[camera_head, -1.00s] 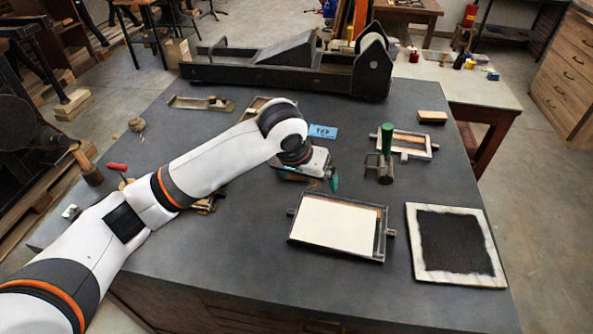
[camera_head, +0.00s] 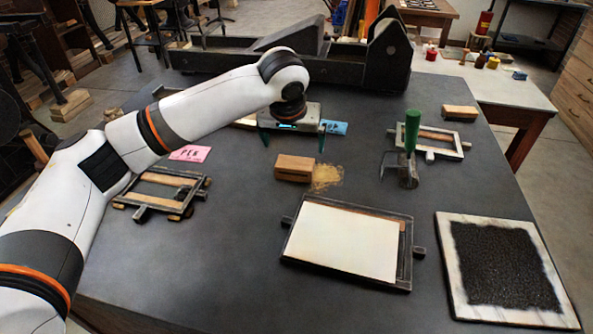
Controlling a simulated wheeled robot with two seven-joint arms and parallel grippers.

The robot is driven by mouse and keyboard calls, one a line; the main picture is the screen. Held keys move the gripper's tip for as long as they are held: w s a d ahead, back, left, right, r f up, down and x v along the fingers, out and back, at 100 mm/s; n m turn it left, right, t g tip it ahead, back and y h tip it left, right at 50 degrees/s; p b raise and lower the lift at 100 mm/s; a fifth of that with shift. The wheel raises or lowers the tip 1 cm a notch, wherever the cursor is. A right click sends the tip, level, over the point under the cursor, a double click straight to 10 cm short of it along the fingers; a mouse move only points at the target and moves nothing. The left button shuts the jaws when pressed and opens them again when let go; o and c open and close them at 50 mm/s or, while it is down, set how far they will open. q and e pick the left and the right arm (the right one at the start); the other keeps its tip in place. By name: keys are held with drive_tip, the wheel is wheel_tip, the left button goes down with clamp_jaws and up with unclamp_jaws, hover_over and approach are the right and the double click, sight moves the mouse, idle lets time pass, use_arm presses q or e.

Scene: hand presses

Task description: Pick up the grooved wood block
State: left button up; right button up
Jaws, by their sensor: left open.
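A small brown wood block (camera_head: 294,168) with a dark line along its side, seemingly the grooved one, lies on the dark grey table top. A patch of tan dust lies against its right side. My left gripper (camera_head: 293,140) is open and empty, its two dark teal fingers pointing down and spread apart. In the picture it is just above and beyond the block, not touching it. A second wood block (camera_head: 460,112) lies at the table's far right; no groove can be made out on it. My right gripper is out of view.
A framed white sheet (camera_head: 343,240) and a black inked slab (camera_head: 505,265) lie in front. A green-handled tool (camera_head: 411,132) stands by a small frame (camera_head: 440,147). Another frame (camera_head: 160,190) and a pink card (camera_head: 190,153) lie left. A black press (camera_head: 340,65) stands behind.

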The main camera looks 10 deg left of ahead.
sight(295, 162)
use_arm(q)
drive_tip(key=p+x, duration=0.1)
drive_tip(key=x, duration=0.9)
drive_tip(key=shift+a, duration=0.1)
drive_tip(key=c, duration=0.8)
drive_tip(key=shift+c, duration=0.2)
